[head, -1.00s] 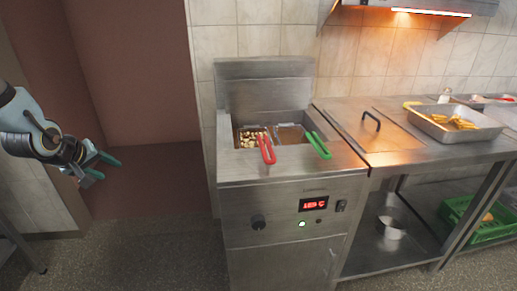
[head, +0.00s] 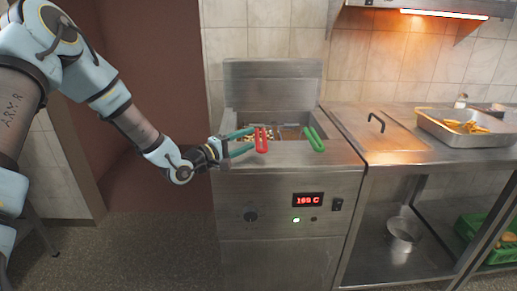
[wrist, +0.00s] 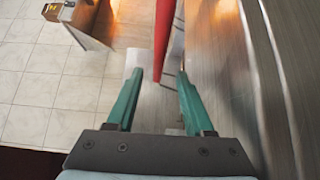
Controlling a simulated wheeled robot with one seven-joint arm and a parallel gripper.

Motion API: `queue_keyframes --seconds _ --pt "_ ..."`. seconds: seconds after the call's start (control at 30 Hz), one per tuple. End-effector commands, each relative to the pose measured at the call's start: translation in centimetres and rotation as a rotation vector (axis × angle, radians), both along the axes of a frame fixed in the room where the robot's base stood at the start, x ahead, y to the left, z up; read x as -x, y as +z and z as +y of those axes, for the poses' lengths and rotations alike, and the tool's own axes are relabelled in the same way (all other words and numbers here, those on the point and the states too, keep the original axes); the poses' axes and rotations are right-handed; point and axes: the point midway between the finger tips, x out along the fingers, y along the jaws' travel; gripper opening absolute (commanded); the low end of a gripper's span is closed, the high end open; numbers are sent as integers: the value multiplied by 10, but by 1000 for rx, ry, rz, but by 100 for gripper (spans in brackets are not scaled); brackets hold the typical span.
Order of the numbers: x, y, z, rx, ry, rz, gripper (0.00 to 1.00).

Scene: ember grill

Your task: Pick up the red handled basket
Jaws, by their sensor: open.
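The red handled basket sits in the left side of the fryer well, and its red handle (head: 261,140) sticks out over the front edge. The handle also shows in the wrist view (wrist: 164,38), reaching down between my two green fingers. My gripper (head: 246,143) is open, with its fingertips at the left side of the red handle in the head view. In the wrist view my gripper (wrist: 158,88) has one finger on each side of the handle, with gaps visible. The basket body is mostly hidden behind my fingers and the fryer edge.
A green basket handle (head: 314,139) stands just right of the red one. The fryer (head: 285,180) shows a lit red display. A lidded counter (head: 375,130) and a metal tray of fries (head: 468,128) are to the right. A pot (head: 402,235) stands on the lower shelf.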

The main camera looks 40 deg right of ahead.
Motion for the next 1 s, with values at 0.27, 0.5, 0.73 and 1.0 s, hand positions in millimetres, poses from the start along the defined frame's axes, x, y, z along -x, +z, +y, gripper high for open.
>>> queue_keyframes --seconds 0.27,0.5,0.73,1.0 --pt "-2 7 -35 -1 -2 -1 52" --pt "-4 3 -52 -2 1 -1 52" --pt "-4 3 -52 -2 1 -1 47" --pt "-4 3 -52 -2 1 -1 16"
